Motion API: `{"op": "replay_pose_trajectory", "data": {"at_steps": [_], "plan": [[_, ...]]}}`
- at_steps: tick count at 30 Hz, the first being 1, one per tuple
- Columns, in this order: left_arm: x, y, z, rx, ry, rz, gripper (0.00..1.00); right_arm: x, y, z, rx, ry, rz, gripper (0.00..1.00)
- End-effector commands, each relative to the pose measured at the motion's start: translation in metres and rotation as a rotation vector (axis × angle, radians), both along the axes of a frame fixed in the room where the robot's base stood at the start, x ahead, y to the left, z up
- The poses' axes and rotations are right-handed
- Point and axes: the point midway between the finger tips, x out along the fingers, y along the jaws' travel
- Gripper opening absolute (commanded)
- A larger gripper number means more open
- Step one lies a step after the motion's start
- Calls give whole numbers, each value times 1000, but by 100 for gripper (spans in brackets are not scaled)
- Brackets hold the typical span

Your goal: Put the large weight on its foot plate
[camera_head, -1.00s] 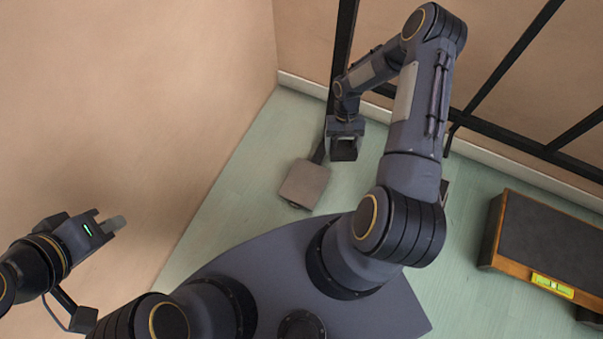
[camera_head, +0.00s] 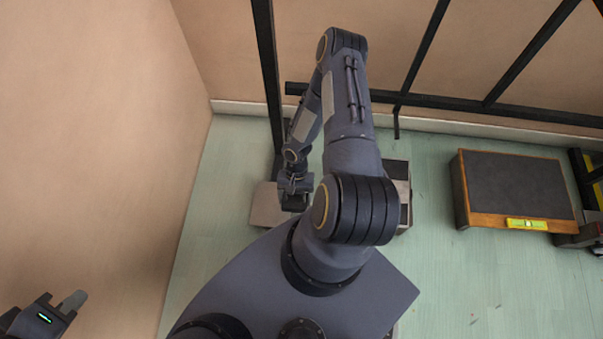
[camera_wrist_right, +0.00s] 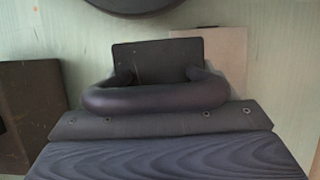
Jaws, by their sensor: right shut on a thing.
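My right gripper (camera_head: 295,190) is shut on the large weight and holds it by its thick rounded handle (camera_wrist_right: 155,98). The weight's dark block (camera_wrist_right: 155,57) shows behind the handle in the right wrist view, and its dark body (camera_head: 295,204) shows below my gripper in the head view. The pale foot plate (camera_head: 263,210) lies on the floor at the post's base, partly hidden by the weight. It also shows beyond the weight in the right wrist view (camera_wrist_right: 206,45). Contact between weight and plate cannot be told. My left gripper (camera_head: 72,305) is at the lower left, its jaw gap unclear.
A black upright post (camera_head: 267,75) stands behind the plate. A box (camera_head: 398,185) stands right of my right arm. A wood-edged dark platform (camera_head: 515,190) with a yellow label lies further right. Green floor is clear between them. A wall rises at the left.

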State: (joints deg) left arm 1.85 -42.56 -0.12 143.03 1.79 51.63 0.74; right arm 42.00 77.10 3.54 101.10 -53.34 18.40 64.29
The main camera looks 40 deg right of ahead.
Motion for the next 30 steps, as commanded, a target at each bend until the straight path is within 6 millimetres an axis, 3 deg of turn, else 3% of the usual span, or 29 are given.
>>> {"op": "replay_pose_trajectory", "data": {"at_steps": [6, 12, 25, 30], "plan": [[0, 0, -21, 0, 0, 0, 0, 42, 18, -24, 1, -2, 0, 6], [0, 0, -39, 0, 0, 0, 0, 67, 29, -54, 3, 0, -1, 6], [0, 0, -52, 0, 0, 0, 0, 87, 36, -77, 2, 1, 1, 6], [0, 0, -63, 0, 0, 0, 0, 91, 38, -97, 3, 3, 0, 6]]}}
